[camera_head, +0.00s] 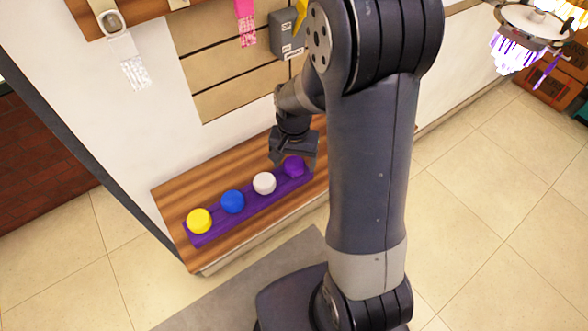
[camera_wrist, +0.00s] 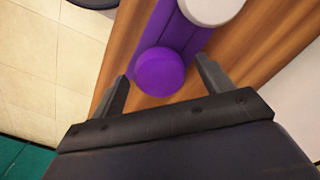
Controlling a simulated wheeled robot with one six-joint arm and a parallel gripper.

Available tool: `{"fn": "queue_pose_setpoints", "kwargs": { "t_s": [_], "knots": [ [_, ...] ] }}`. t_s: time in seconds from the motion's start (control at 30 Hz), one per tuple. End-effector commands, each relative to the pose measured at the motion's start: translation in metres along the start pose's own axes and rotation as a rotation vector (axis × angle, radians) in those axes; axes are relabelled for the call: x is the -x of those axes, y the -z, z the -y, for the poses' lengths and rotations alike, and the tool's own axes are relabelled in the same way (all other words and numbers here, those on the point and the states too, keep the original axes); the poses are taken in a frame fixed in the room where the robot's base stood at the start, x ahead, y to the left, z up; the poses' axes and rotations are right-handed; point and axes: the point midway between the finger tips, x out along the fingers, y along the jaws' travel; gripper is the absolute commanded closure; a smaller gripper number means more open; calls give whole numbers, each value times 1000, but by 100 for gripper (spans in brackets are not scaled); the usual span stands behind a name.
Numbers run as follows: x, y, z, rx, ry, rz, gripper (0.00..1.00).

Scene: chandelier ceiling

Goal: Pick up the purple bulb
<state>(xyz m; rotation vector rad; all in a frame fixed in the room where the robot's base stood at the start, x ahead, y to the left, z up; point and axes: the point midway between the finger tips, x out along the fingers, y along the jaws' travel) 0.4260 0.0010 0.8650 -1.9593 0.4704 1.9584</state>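The purple bulb (camera_head: 294,167) sits at the right end of a purple holder strip (camera_head: 205,238) on a wooden shelf. In the wrist view the round purple bulb (camera_wrist: 160,71) lies ahead, between the lines of my two fingers. My gripper (camera_head: 301,163) is directly at the bulb in the head view, partly in front of it. In the wrist view my gripper (camera_wrist: 162,76) is open, with a finger on each side of the bulb. Both fingers look apart from the bulb, and nothing is held. The bulb's underside is hidden.
A white bulb (camera_head: 264,183), a blue bulb (camera_head: 232,201) and a yellow bulb (camera_head: 199,221) stand in the same row to the left. The wooden shelf (camera_head: 170,194) is bare around the strip. A grey box (camera_head: 288,38) is on the wall above. A chandelier (camera_head: 530,28) is at upper right.

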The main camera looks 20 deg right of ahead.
Motion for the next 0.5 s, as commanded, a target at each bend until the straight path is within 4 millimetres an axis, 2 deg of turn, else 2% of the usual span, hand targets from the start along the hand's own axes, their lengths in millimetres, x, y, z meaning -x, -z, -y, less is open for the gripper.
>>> {"fn": "queue_pose_setpoints", "kwargs": {
  "t_s": [0.07,0.5],
  "knots": [
    [0,0,0,0,0,0,32],
    [0,0,0,0,0,0,68]
  ]
}}
